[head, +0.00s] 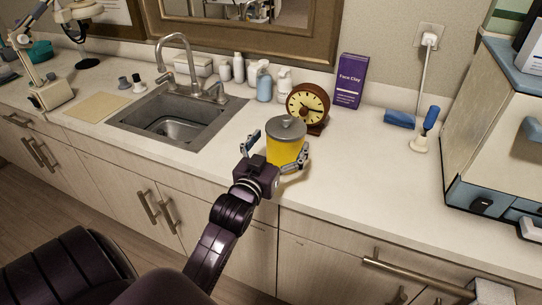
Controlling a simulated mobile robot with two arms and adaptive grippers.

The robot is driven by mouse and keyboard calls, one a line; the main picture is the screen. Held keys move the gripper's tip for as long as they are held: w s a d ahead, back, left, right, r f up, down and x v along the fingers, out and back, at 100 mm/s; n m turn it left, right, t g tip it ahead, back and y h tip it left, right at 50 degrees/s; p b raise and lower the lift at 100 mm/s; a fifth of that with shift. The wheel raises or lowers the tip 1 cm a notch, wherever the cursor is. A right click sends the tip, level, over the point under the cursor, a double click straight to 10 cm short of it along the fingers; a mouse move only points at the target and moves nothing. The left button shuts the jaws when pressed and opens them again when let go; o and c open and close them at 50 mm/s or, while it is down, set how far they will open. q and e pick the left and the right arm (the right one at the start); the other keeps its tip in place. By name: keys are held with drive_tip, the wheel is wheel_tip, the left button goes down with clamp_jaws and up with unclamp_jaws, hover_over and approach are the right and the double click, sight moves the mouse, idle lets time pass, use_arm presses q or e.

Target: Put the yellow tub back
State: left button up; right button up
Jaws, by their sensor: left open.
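The yellow tub (287,153) has a grey lid with a small knob and stands upright near the front edge of the counter, in front of the brown clock. My left gripper (277,150) reaches in from the front at the tub's height. Its fingers are open, one at the left of the tub and one at its right side. I cannot tell whether either finger touches the tub. Part of the tub's lower front is hidden behind the gripper. My right gripper is not in view.
The clock (308,104) stands close behind the tub, with a purple Face Clay box (350,81) further back. A sink (178,117) lies to the left. A white and blue cabinet (490,130) stands at the right. The counter (375,165) right of the tub is clear.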

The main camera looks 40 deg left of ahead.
use_arm(q)
drive_tip(key=b+v, duration=0.1)
drive_tip(key=v, duration=0.7)
drive_tip(key=shift+d, duration=0.1)
drive_tip(key=s+d+f+m+g+h, duration=0.1)
drive_tip(key=s+d+f+g, duration=0.25)
drive_tip(key=f, duration=0.45)
drive_tip(key=s+d+f+m+g+h, duration=0.1)
drive_tip(key=s+d+f+g+h, duration=0.15)
drive_tip(key=d+f+g, duration=0.35)
drive_tip(key=s+d+f+m+g, duration=0.4)
drive_tip(key=s+f, duration=0.6)
drive_tip(key=s, duration=0.5)
wheel_tip(320, 180, down, 27)
drive_tip(key=s+n+g, duration=0.1)
drive_tip(key=s+g, duration=0.1)
drive_tip(key=s+a+f+g, duration=0.1)
drive_tip(key=s+a+f, duration=0.1)
drive_tip(key=s+f, duration=1.4)
drive_tip(key=shift+s, duration=0.8)
